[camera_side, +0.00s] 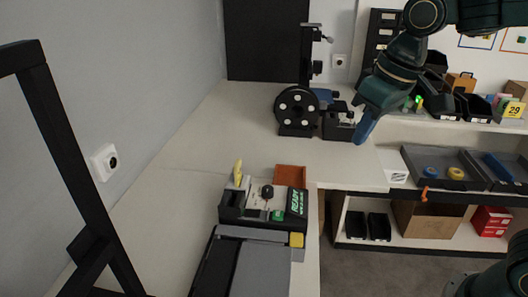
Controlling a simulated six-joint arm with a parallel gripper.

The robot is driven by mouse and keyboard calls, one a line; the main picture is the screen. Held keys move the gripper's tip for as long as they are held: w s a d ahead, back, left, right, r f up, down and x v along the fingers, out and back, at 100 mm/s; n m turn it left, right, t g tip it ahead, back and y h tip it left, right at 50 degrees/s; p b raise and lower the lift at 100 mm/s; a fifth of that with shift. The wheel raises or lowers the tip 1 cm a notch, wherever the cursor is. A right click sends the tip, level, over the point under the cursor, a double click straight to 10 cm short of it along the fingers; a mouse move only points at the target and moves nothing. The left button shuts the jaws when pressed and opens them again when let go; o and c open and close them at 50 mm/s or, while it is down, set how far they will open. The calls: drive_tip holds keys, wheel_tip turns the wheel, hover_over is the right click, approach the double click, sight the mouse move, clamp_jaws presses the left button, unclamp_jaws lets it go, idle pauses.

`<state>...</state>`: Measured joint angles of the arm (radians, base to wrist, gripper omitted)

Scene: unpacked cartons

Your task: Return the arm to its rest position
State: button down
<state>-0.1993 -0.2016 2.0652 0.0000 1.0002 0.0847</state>
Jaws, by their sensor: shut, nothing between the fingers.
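My gripper (365,127) is at the upper right of the side view, at the end of my dark green arm. Its blue fingers point down and to the left, shut and empty. It appears in front of the far counter, just right of the black device with the round wheel (297,107). How high it is above the counter is hard to tell from this one view. Part of my arm runs out of the frame at the top right.
A machine marked READY (262,204) stands on the pale counter (180,195). An orange tray (290,175) lies behind it. Grey trays (415,176) with tape rolls are at the right. Black bins (474,107) line the back shelf. A dark frame (62,140) rises at left.

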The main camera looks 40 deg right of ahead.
drive_tip(key=s+d+f+t, duration=0.1)
drive_tip(key=s+d, duration=0.2)
drive_tip(key=s, duration=0.3)
drive_tip(key=s+d+f+m+t, duration=0.1)
drive_tip(key=s+d, duration=0.2)
drive_tip(key=s, duration=0.4)
drive_tip(key=shift+s+d+f+h, duration=0.15)
drive_tip(key=shift+f+h, duration=0.15)
